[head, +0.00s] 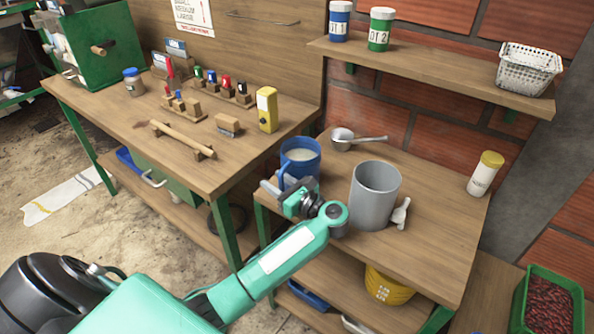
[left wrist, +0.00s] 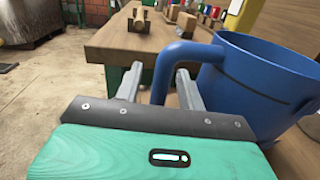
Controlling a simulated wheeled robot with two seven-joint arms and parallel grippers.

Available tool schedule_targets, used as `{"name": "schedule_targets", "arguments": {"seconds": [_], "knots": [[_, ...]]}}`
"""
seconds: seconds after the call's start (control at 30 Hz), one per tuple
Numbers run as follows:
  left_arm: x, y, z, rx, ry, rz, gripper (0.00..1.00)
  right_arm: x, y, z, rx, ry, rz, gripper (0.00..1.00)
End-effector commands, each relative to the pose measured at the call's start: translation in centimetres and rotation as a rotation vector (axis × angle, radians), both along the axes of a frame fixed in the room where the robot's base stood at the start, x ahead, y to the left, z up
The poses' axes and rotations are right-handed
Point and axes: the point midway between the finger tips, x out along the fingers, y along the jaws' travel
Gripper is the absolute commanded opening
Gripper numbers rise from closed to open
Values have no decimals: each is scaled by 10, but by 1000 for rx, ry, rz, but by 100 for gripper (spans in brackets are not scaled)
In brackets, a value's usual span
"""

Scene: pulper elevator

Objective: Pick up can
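A blue can (head: 312,160) with a side handle and pale contents stands upright on the lower wooden table. It fills the right side of the left wrist view (left wrist: 262,85). My left gripper (head: 274,187) is at the can's near left side. In the left wrist view its two fingers (left wrist: 160,88) are spread, with the can's blue handle (left wrist: 164,72) between them. Gaps show beside the handle, so the fingers do not look closed on it. My right gripper is in neither view.
A grey cylinder (head: 374,197) stands right of the can, close to my left wrist. A metal ladle (head: 345,137) lies behind. A yellow box (head: 267,110) stands on the higher workbench (head: 190,165) at left. A shelf (head: 440,75) hangs above.

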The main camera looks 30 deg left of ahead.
Motion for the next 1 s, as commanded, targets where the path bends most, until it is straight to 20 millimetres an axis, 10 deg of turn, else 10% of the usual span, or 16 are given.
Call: {"name": "schedule_targets", "arguments": {"seconds": [0.27, 0.47, 1.0], "knots": [[0, 2, 0, -1, 1, 0, 39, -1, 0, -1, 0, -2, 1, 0], [0, 2, 0, 0, 1, 0, 0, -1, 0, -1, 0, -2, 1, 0], [0, 2, 0, 0, 1, 0, 0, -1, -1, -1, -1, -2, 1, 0]]}}
